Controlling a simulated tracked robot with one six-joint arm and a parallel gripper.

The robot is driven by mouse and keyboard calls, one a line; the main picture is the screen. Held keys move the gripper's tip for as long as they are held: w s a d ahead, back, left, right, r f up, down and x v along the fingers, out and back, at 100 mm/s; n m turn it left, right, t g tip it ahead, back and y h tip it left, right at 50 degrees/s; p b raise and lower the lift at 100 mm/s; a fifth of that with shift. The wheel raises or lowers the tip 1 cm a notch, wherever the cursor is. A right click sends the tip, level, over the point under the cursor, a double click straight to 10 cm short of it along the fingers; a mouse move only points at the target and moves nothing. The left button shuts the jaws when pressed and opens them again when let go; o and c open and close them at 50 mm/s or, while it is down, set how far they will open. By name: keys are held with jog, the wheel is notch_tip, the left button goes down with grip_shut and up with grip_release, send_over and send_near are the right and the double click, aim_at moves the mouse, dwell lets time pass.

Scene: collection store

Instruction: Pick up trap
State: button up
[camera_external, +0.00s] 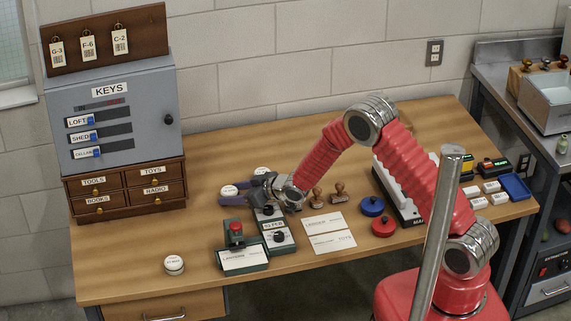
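I cannot make out for sure which thing is the trap; the small labels are too fine to read. My gripper (244,193) is low over the left-middle of the desk, pointing left. A green device with a dark knob (278,236) stands just in front of the gripper. A green box with a red top (240,250) is left of that device.
A grey KEYS cabinet (112,120) on wooden drawers (125,190) stands at the left. A round white tin (173,265) is at the front left. Stamps (338,193), cards (328,232), and red (383,227) and blue (372,206) round pads lie right of the gripper. Front-left desktop is mostly clear.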

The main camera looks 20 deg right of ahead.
aim_at(234, 192)
jog(key=c, duration=0.8)
jog(key=shift+r, duration=0.1)
notch_tip(234, 192, up, 10)
jog(key=shift+f, duration=0.1)
dwell(0.7)
